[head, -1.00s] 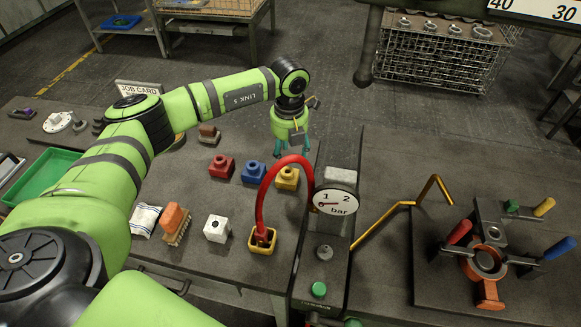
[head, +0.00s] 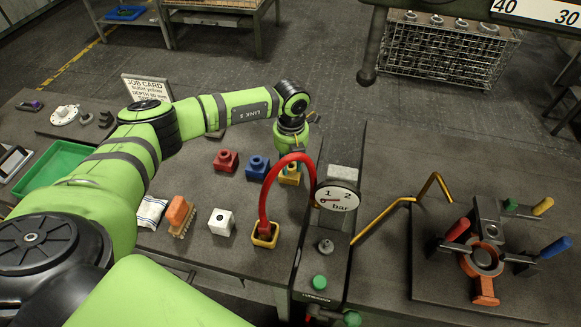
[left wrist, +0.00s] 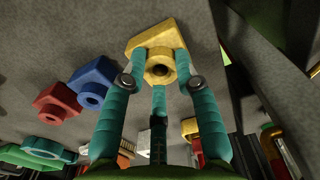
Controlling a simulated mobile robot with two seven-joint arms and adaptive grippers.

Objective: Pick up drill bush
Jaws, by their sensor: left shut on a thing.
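The yellow drill bush (head: 289,180) has a square base and a round bored neck. It is at the right end of a row with a red bush (head: 225,160) and a blue bush (head: 257,167). My left gripper (head: 291,165) comes down on it from above. In the left wrist view the teal fingers (left wrist: 161,72) are closed around the neck of the yellow bush (left wrist: 145,38), whose bore faces the camera. The bush appears to be at the bench top; I cannot tell whether it touches. My right gripper is not in view.
A red hose (head: 264,195) arches close in front, beside a post with a bar gauge (head: 337,198). A white block (head: 221,222) and brush (head: 180,214) lie nearer. A job card (head: 147,88) reads "bush yellow". A clamp fixture (head: 483,258) stands at right.

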